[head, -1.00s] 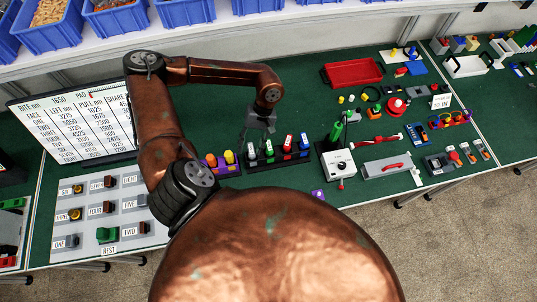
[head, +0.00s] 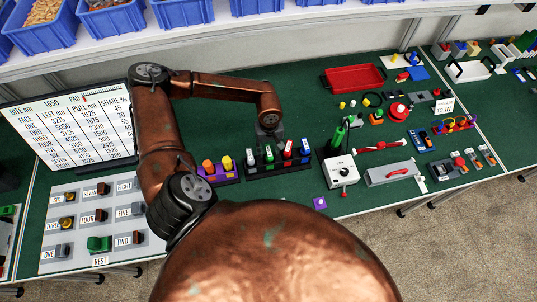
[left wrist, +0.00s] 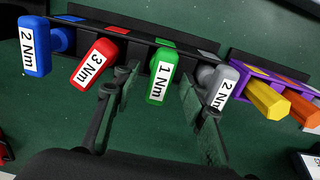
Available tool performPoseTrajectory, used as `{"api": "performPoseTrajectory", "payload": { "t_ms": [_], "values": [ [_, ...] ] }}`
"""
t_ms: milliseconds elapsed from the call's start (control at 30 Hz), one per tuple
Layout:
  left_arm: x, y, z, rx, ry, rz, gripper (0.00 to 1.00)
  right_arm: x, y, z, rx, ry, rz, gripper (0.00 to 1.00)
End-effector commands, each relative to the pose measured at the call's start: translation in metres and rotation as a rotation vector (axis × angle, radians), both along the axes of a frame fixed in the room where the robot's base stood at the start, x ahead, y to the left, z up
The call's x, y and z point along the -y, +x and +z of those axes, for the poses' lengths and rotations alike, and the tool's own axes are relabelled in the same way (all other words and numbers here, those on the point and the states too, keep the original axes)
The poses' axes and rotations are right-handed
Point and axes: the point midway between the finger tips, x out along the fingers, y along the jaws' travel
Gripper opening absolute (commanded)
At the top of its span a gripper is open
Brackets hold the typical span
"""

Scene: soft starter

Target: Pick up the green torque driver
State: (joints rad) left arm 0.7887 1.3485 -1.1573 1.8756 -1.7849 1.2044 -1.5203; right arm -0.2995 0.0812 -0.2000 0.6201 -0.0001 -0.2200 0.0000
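The green torque driver (head: 269,154), labelled 1 Nm in the left wrist view (left wrist: 163,76), stands in a black rack (head: 281,168) between the red driver (left wrist: 94,63) and the grey driver (left wrist: 219,86). The blue driver (left wrist: 34,46) is at the rack's far end. My left gripper (head: 268,133) is just above the green driver in the head view. In the left wrist view its two fingers (left wrist: 160,120) are apart and empty, with the green handle ahead between them. The grey driver is close to one finger and partly covered by it. My right gripper is not in view.
A purple rack (head: 222,176) with orange and yellow handles stands next to the black rack. A white box with a knob (head: 340,170) and an upright green tool (head: 338,136) are to the right. A button panel (head: 75,245) is at the left.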

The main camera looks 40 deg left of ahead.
Motion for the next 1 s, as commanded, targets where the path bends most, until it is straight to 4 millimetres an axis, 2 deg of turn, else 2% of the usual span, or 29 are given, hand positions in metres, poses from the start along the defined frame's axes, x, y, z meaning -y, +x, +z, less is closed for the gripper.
{"api": "performPoseTrajectory", "payload": {
  "t_ms": [100, 333, 900, 1000],
  "values": [
    [0.0003, -0.0005, -0.0092, -0.001, -0.002, 0.000, 0.39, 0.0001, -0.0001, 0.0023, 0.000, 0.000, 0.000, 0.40],
    [0.0000, -0.0006, -0.0110, -0.001, 0.000, 0.000, 0.39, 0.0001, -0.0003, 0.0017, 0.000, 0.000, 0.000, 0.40],
    [0.0000, -0.0005, -0.0104, -0.001, 0.000, 0.000, 0.00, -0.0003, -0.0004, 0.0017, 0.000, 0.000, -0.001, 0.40],
    [0.0001, -0.0002, -0.0101, -0.001, -0.001, 0.000, 0.00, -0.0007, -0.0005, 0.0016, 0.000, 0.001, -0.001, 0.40]
  ]
}}
